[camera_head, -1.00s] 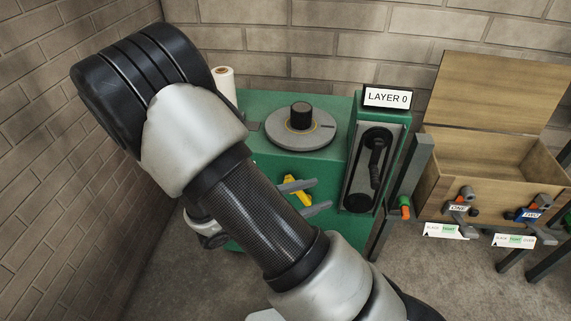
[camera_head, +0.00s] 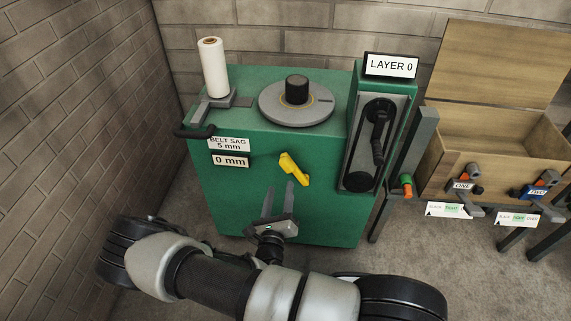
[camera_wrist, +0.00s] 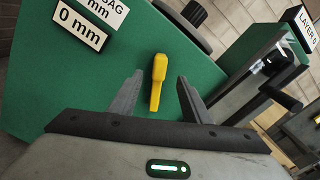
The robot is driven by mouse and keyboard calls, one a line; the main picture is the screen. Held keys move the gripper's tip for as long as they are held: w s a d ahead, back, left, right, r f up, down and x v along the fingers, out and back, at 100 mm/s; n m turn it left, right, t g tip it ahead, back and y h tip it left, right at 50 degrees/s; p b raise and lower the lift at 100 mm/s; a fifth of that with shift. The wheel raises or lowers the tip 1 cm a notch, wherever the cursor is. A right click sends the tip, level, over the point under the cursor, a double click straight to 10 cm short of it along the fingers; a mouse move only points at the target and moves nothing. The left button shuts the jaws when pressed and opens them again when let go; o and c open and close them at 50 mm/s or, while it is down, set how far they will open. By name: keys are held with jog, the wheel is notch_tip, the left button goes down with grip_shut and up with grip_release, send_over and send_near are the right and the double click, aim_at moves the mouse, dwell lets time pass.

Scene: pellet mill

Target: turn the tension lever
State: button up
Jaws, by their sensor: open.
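The yellow tension lever (camera_head: 294,169) sits on the front face of the green machine (camera_head: 230,190). In the head view it slants from upper left to lower right. In the wrist view the lever (camera_wrist: 158,80) stands nearly upright between the two fingers as seen, slightly nearer the left one. My gripper (camera_head: 283,198) is open and empty, in front of the machine and just below the lever in the head view. In the wrist view my gripper (camera_wrist: 154,95) points toward the green face. The exact gap between fingers and lever is hard to tell.
Labels reading "BELT SAG 5 mm" (camera_head: 229,144) and "0 mm" (camera_head: 230,160) are on the front left. A black handle (camera_head: 194,132) sticks out at the left corner. A grey disc (camera_head: 272,108) and white roll (camera_head: 213,68) are on top. A wooden box (camera_head: 470,185) stands at right.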

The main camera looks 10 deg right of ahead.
aim_at(285, 166)
jog(key=b+x, duration=0.1)
jog(key=x, duration=1.1)
jog(key=shift+w+d, duration=0.15)
jog(key=shift+w, duration=0.15)
grip_shut()
